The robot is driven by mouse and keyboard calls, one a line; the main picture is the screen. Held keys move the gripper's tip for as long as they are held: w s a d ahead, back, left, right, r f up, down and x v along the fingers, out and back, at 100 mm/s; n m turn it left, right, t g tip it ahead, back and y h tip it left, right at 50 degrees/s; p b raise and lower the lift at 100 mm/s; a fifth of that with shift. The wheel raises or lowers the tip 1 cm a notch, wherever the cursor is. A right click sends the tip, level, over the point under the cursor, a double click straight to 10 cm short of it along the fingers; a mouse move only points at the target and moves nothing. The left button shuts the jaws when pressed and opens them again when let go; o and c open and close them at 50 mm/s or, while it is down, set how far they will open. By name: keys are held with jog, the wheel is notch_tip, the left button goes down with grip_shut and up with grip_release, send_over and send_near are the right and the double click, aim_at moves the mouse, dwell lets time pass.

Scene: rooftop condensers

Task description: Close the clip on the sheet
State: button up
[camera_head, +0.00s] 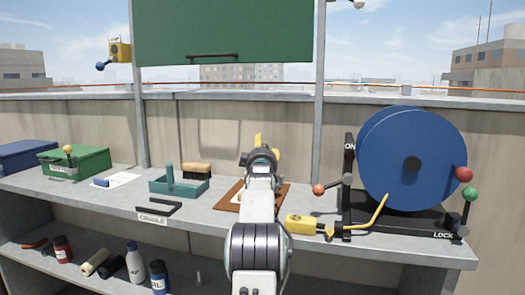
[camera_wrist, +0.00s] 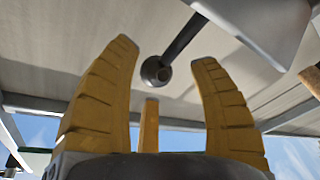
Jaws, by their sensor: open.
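A brown board (camera_head: 281,194) lies on the bench behind my arm, which hides most of it. A pale patch, maybe a sheet, shows at its left side. I cannot make out a clip on it. Another white sheet (camera_head: 127,179) lies flat on the bench at left with a small blue object (camera_head: 101,182) on its edge. My gripper (camera_head: 258,143) is raised above the brown board, its yellow fingers pointing up and away. In the wrist view my gripper (camera_wrist: 166,52) is open, and a dark rod with a round end (camera_wrist: 155,71) shows between the fingers, apparently not gripped.
A blue reel (camera_head: 395,150) with ball-ended levers and a yellow block (camera_head: 301,224) stand at right. A teal tray (camera_head: 206,187), a brush (camera_head: 197,168) and a green box (camera_head: 90,160) stand at left. A green panel (camera_head: 222,30) hangs above. Bottles stand on the lower shelf.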

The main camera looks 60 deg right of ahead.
jog(key=shift+s, duration=0.1)
jog(key=v, duration=1.1)
jog(key=shift+a, duration=0.4)
jog(key=shift+s, duration=0.15)
dwell(0.6)
